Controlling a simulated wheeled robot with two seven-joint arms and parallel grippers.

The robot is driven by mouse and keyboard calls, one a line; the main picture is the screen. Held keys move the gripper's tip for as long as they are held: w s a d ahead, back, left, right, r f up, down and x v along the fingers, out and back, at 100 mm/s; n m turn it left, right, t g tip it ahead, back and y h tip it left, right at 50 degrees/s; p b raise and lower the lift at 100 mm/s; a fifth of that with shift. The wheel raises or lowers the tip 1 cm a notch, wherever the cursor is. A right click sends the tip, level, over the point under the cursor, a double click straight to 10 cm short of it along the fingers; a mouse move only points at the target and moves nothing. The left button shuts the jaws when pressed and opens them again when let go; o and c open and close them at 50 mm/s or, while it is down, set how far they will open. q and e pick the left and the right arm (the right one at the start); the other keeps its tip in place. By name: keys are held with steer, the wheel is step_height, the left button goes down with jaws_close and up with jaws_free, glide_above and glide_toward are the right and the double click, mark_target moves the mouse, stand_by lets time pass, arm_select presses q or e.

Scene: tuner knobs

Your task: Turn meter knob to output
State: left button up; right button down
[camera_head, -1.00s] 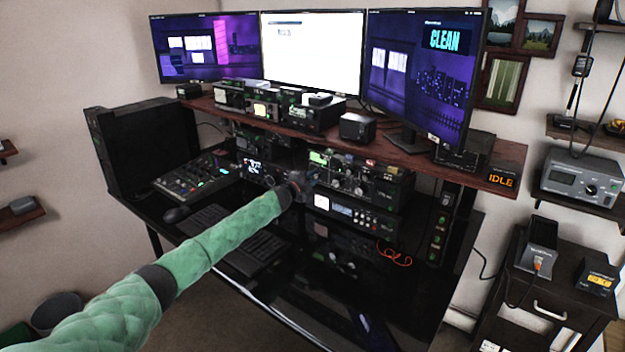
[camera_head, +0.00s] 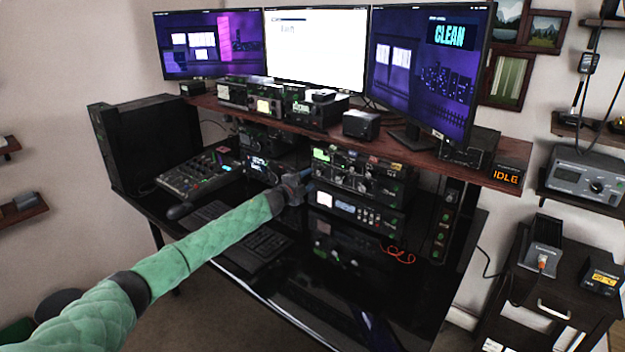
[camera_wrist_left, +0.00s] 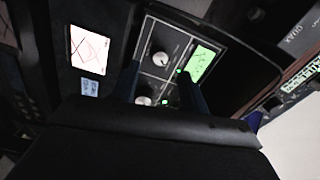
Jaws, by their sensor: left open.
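My left gripper (camera_head: 304,180) is at the front of the stacked radio gear on the desk, pointing at the panels. In the left wrist view its two fingers (camera_wrist_left: 158,78) are apart with nothing held between them. A round silver knob with a pointer (camera_wrist_left: 161,59) lies ahead, between the finger lines. A second silver knob (camera_wrist_left: 145,101) sits nearer, partly hidden by my gripper. A pale crossed-needle meter (camera_wrist_left: 88,49) and a lit green display (camera_wrist_left: 201,64) flank the knobs. Knob labels are too small to read. My right gripper is not in view.
A radio with a green display (camera_head: 360,176) and a white-screened unit (camera_head: 352,211) stand just right of my gripper. A wooden shelf (camera_head: 455,167) overhangs the gear. A keyboard (camera_head: 255,248) lies below my forearm. Orange cable (camera_head: 399,254) lies on the right.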

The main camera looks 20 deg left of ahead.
arm_select(q)
steer(key=shift+v, duration=1.2)
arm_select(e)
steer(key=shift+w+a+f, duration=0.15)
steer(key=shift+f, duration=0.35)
arm_select(q)
steer(key=shift+a, duration=0.1)
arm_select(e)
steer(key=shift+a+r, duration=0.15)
